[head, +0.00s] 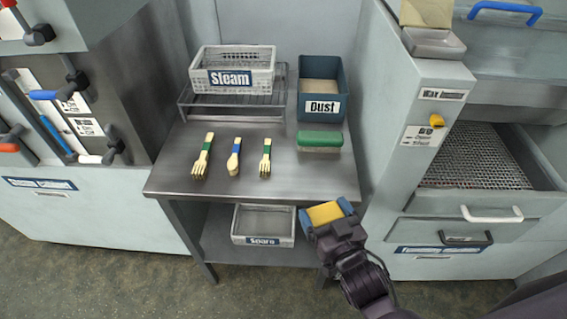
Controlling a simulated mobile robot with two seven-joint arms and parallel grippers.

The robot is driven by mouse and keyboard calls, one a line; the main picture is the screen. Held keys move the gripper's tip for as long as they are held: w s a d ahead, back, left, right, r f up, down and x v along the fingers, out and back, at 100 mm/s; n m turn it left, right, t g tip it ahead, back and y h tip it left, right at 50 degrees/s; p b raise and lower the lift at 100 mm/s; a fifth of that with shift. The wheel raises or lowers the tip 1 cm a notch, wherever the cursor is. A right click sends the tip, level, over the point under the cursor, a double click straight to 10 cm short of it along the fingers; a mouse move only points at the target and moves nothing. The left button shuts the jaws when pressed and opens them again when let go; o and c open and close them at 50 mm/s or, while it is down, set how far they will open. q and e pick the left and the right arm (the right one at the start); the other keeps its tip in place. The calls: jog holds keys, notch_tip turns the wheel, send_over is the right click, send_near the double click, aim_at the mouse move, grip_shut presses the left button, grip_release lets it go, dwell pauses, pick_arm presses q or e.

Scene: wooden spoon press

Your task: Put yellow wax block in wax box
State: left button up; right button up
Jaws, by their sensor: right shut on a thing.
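My right gripper (326,213) is shut on the yellow wax block (325,212), with a blue-tipped finger on each side of it. It holds the block in front of the steel table's front right corner, to the right of the grey bin on the lower shelf. My left gripper is not in view.
On the steel table (290,184) are a grey Steam crate (233,58) on a rack, a blue Dust box (319,66), a green-topped block (320,140) and several wooden utensils (234,160). The grey bin (263,222) sits below. A machine with an open mesh drawer (470,160) stands right.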

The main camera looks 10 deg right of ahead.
send_over(297, 177)
jog(key=s, duration=0.4)
jog(key=shift+s+d+b, duration=0.1)
jog(key=shift+d+b, duration=0.2)
jog(key=shift+w, duration=0.6)
jog(key=shift+w+a, duration=0.1)
jog(key=shift+w, duration=0.25)
jog(key=shift+w+a, duration=0.15)
jog(key=shift+w, duration=1.05)
jog(key=shift+f+b, duration=0.45)
jog(key=shift+f, duration=0.45)
jog(key=shift+s, duration=0.1)
